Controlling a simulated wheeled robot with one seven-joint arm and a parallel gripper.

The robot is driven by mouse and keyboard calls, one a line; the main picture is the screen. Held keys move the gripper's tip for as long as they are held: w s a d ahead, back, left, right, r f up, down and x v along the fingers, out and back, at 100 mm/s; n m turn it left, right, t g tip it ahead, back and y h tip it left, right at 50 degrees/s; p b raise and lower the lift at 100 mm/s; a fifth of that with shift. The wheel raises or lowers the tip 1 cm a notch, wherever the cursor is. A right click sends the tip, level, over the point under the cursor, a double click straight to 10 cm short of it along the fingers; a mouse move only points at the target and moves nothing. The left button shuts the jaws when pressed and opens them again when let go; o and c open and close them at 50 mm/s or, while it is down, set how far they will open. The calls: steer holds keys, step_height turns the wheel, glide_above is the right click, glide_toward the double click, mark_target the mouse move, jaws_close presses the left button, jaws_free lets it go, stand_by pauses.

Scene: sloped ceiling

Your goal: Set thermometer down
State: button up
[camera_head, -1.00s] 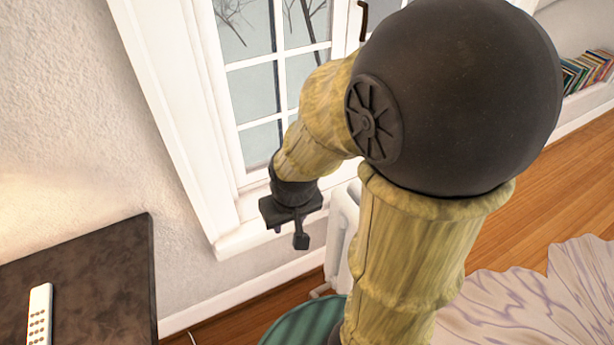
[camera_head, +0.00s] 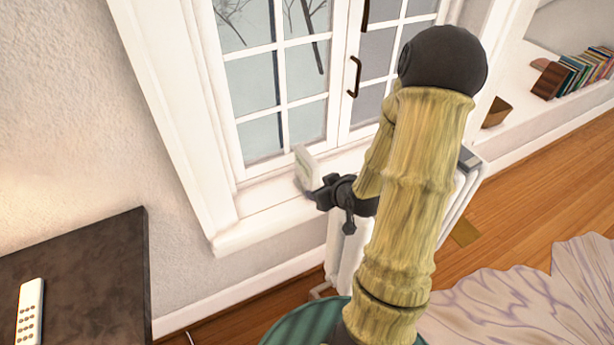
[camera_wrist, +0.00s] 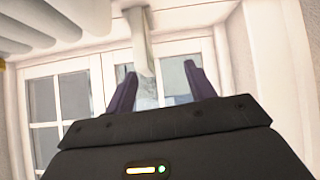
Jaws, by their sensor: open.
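The thermometer (camera_head: 306,168) is a small white, upright block on the window sill (camera_head: 262,199), in front of the glass. It also shows in the wrist view (camera_wrist: 141,40), where it appears at the top, beyond and between my fingertips. My gripper (camera_head: 318,193) is beside the thermometer at sill height. In the wrist view my gripper (camera_wrist: 158,78) has its two dark fingers spread apart with a clear gap between them. Nothing is clamped in it. Whether a fingertip touches the thermometer cannot be told.
A white radiator (camera_head: 340,246) stands below the sill. The closed window (camera_head: 300,85) is right behind. A dark table (camera_head: 85,280) with a white remote (camera_head: 31,311) is at lower left. A shelf with books (camera_head: 580,75) is at upper right. The left part of the sill is clear.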

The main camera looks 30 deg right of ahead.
mark_target(315, 169)
steer(key=d+m+t, duration=0.1)
steer(key=d+t, duration=0.2)
steer(key=shift+w+d+r+t+b, duration=0.1)
steer(key=shift+d+t+b, duration=0.2)
steer(key=shift+d, duration=0.1)
steer(key=x, duration=1.2)
steer(key=shift+w+b, duration=0.1)
steer(key=shift+b, duration=0.2)
steer(key=shift+d, duration=0.1)
steer(key=shift+d+x, duration=0.2)
steer(key=shift+x, duration=2.45)
